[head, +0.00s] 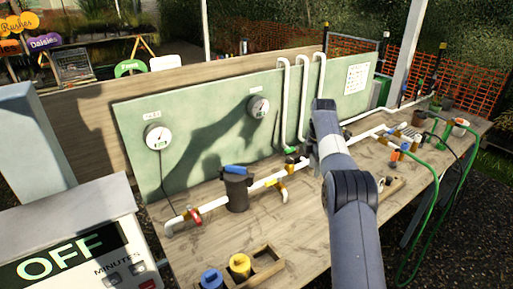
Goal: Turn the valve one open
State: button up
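Several small valves sit along a white pipe (258,186) on the wooden bench; I cannot read which one is valve one. One valve has a red handle (194,214) near the pipe's left end. A yellow-handled valve (276,183) is near the middle, and a green handle (292,151) is below the upright pipes. Orange and blue parts (395,154) are on the right branch. My gripper (314,158) is near the pipe, right of the green handle. My own arm mostly hides it, so its fingers and any contact are unclear.
A dark filter housing with a blue top (237,190) stands on the pipe. Two round gauges (158,137) (258,107) hang on the green panel (200,130). A wooden holder (262,270) is at the front. A timer box reading OFF (75,250) is at lower left. Green hoses (440,185) hang right.

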aim_at(287, 150)
jog(key=i+l+u, duration=0.45)
jog(key=l, duration=0.15)
jog(key=i+l+u, duration=0.2)
jog(key=l+u, duration=0.2)
jog(key=l, duration=0.25)
jog(key=i+l, duration=0.1)
jog(key=l, duration=0.15)
jog(key=i+l, duration=0.15)
